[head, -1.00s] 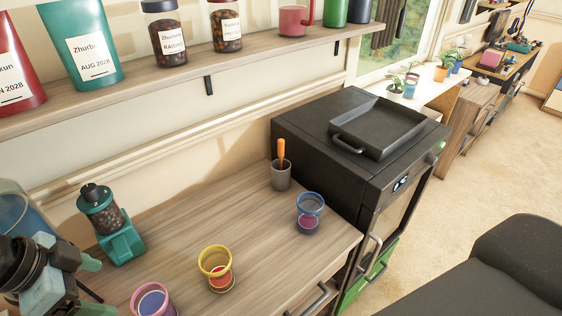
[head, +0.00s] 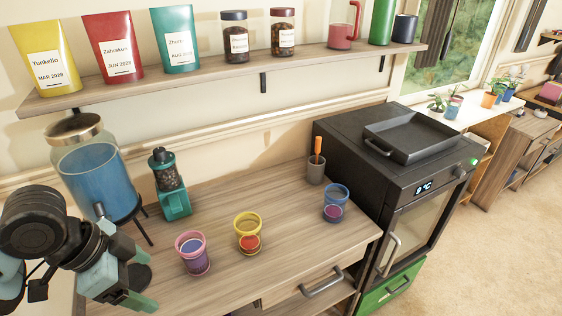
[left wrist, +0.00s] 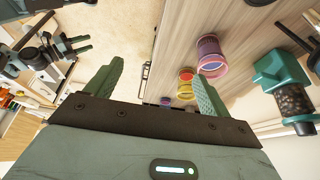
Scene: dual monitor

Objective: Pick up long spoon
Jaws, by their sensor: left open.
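The long spoon is most likely the one whose orange handle (head: 318,146) sticks up out of a small grey cup (head: 315,170); its lower part is hidden in the cup. The cup stands at the back right of the wooden counter, beside the black oven. My left gripper (head: 142,287) is at the lower left in the head view, far from the spoon, open and empty. Its two spread fingers also show in the left wrist view (left wrist: 157,82). A small dark and green arm end, perhaps my right gripper (left wrist: 76,43), shows at upper left there; its jaws are unclear.
A pink cup (head: 192,254), a yellow cup (head: 247,235) and a blue cup (head: 335,203) stand on the counter (head: 290,235). A teal grinder (head: 171,190) and a blue-filled dispenser (head: 98,180) stand at left. The black oven (head: 420,160) borders the right. A shelf (head: 200,82) runs above.

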